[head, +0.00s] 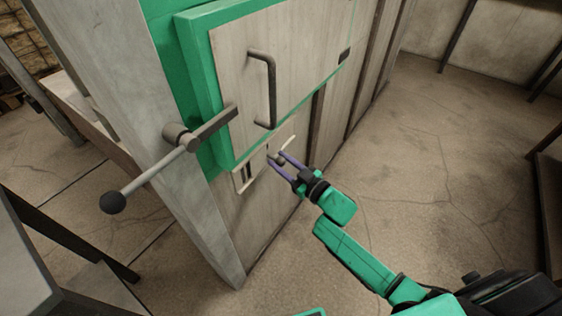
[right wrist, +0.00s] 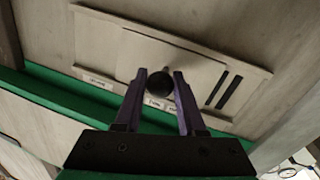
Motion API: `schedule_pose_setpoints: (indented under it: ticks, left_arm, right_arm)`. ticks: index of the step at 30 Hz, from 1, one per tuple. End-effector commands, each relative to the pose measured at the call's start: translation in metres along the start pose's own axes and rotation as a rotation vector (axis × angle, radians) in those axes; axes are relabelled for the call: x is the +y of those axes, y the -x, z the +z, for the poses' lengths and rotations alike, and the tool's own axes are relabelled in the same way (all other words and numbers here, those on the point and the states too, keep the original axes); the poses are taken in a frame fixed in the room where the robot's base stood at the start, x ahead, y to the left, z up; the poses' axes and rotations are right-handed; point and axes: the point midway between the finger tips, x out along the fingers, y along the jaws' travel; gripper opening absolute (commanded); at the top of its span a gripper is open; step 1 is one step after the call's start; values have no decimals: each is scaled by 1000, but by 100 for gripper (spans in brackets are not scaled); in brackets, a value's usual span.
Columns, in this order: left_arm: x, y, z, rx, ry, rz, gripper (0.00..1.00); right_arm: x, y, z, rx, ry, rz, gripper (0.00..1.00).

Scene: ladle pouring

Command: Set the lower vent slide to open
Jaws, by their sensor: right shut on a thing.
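The lower vent (head: 238,181) is a pale panel low on the cabinet front, below the green-edged door. Its slide plate (right wrist: 140,55) carries a dark round knob (right wrist: 160,82). Two dark slots (right wrist: 223,91) show beside the plate in the right wrist view; in the head view they are at the panel's left part. My right gripper (head: 274,158) is at the vent, its purple fingers (right wrist: 160,88) shut on the knob from both sides. Small white labels (right wrist: 99,80) sit along the panel's edge, too small to read. My left gripper is not in view.
The door above has a bent bar handle (head: 264,90). A lever with a black ball end (head: 113,203) sticks out left of the vent. Dark metal frames stand at the lower left. The floor (head: 430,170) at the right is open.

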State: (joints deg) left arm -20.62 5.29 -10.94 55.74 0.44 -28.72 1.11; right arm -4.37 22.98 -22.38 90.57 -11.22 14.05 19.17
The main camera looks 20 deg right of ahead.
Motion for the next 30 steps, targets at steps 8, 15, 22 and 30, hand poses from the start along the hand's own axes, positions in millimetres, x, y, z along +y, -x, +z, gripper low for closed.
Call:
schedule_pose_setpoints:
  ticks: [8,15,22,30]
  left_arm:
    - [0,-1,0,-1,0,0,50]
    - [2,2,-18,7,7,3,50]
    - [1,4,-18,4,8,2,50]
    - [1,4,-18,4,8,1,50]
  right_arm:
    - [2,0,2,-2,1,0,0]
    - [37,-8,9,-1,3,0,0]
    - [44,-8,8,-2,1,3,0]
    - [45,-8,8,-1,1,4,68]
